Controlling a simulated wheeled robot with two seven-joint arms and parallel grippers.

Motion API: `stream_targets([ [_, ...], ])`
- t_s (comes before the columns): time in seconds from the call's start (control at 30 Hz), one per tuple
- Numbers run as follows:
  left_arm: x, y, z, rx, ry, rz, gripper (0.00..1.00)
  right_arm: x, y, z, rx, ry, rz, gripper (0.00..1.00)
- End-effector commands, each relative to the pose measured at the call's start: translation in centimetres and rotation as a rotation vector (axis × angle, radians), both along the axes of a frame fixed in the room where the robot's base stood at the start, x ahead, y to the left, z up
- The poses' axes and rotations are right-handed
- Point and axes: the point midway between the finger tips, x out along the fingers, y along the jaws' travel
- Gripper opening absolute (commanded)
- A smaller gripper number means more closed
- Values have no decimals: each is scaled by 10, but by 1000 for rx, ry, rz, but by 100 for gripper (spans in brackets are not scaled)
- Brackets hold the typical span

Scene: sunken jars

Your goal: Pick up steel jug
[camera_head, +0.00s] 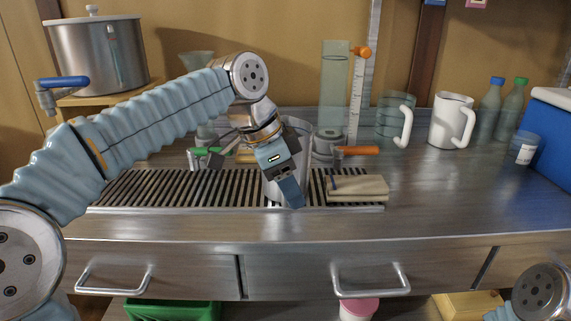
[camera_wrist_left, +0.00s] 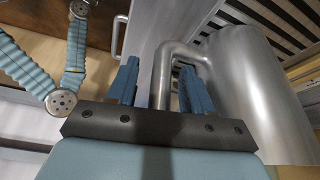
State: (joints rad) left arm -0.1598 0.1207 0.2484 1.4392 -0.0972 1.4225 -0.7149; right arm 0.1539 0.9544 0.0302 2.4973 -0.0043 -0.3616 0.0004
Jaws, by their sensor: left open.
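The steel jug (camera_head: 304,158) stands upright on the slatted part of the counter in the head view, largely hidden behind my left gripper (camera_head: 290,192). In the left wrist view the steel jug (camera_wrist_left: 258,85) fills the right side as a shiny cylinder. Its bent tubular handle (camera_wrist_left: 164,75) lies between the two blue fingers of my left gripper (camera_wrist_left: 160,88). The fingers are open, with one on each side of the handle, and a gap shows beside the left finger. My right gripper is not in view.
A folded cloth (camera_head: 358,188) lies right of the jug. Orange-handled (camera_head: 358,150) and green-handled (camera_head: 207,151) items stand behind. A glass mug (camera_head: 392,120), a white mug (camera_head: 449,121) and bottles stand further right. The counter's right front is clear.

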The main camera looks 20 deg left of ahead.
Motion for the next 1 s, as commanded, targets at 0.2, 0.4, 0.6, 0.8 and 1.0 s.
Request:
stream_targets([
  [0.2,0,0,0,0,0,0,29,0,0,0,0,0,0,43],
  [0.4,0,0,1,0,0,0,0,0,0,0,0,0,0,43],
  [0.6,0,0,1,0,-2,-1,0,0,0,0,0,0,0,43],
  [0.8,0,0,3,-1,-3,0,0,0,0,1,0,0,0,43],
  [1.0,1,0,32,-3,-6,-2,0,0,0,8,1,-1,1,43],
])
